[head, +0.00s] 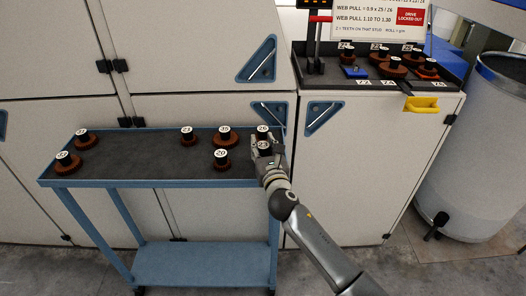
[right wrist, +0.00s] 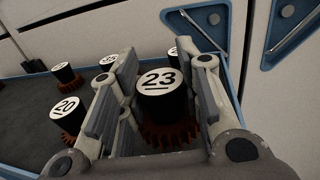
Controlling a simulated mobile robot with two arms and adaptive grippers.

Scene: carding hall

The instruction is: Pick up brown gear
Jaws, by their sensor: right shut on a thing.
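The brown gear marked 23 (right wrist: 172,132) has a toothed brown rim and a black hub with a white numbered top. It sits between the fingers of my right gripper (right wrist: 165,65), which are closed on its hub. I cannot tell whether this gear touches the cart top. Other brown gears stand on the cart, including one marked 20 (head: 221,159) and one marked 35 (head: 225,137). My left gripper is out of view.
The blue cart (head: 150,182) has a dark top with free room in its middle. A dark tray (head: 437,86) on the cabinet at right holds several more brown gears below a sign (head: 380,18). A grey bin (head: 480,150) stands at far right.

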